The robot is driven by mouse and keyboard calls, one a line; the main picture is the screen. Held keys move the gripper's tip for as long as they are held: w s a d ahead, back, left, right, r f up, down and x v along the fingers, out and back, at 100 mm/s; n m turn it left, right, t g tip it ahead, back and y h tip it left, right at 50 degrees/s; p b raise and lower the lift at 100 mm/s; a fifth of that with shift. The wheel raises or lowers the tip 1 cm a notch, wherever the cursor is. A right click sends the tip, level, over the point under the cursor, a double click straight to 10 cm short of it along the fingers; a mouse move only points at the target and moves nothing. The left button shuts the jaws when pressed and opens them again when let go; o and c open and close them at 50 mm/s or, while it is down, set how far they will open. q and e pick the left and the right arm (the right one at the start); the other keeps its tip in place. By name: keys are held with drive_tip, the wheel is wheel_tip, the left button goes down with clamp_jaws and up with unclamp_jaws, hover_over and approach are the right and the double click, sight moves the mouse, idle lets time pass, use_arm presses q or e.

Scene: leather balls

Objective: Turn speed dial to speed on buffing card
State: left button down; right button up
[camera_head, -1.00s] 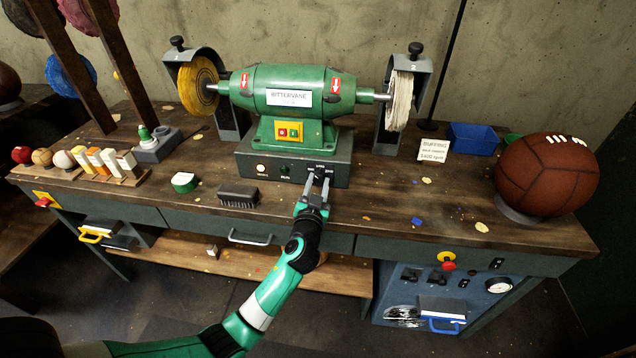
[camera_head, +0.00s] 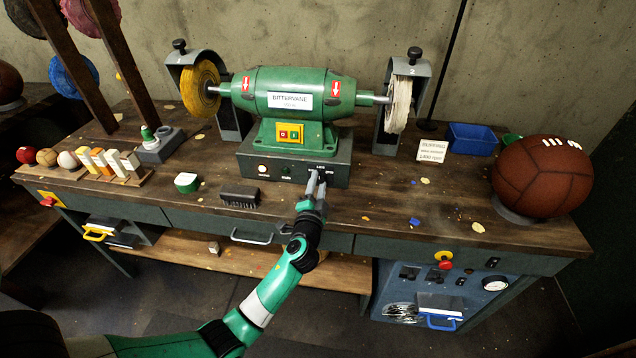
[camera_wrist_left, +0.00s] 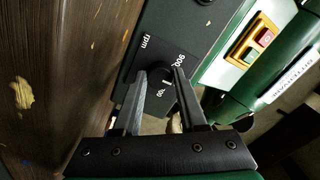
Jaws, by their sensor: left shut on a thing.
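The speed dial (camera_wrist_left: 158,74) is a black knob on the dark front panel of the green buffing machine (camera_head: 297,98). In the left wrist view it sits between my left gripper's fingertips (camera_wrist_left: 160,80), with a white mark and partly covered numbers beside it. My left gripper (camera_head: 316,178) is shut on the dial at the panel's right part, and its fingers hide the dial in the head view. The white buffing card (camera_head: 433,150) stands on the bench to the right of the machine. Its red bottom line is too small to read surely. My right gripper is not in view.
A brush (camera_head: 239,194) and a green-white tin (camera_head: 187,183) lie left of my gripper. A yellow wheel (camera_head: 200,87) and a white wheel (camera_head: 401,103) flank the motor. A blue bin (camera_head: 473,138) and a brown ball (camera_head: 541,176) are at the right.

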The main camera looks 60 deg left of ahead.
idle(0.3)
use_arm(q)
drive_tip(key=shift+c, duration=2.3)
unclamp_jaws()
drive_tip(key=p+v, duration=0.2)
drive_tip(key=v, duration=0.9)
drive_tip(key=shift+s+d, duration=0.2)
drive_tip(key=shift+s, duration=0.05)
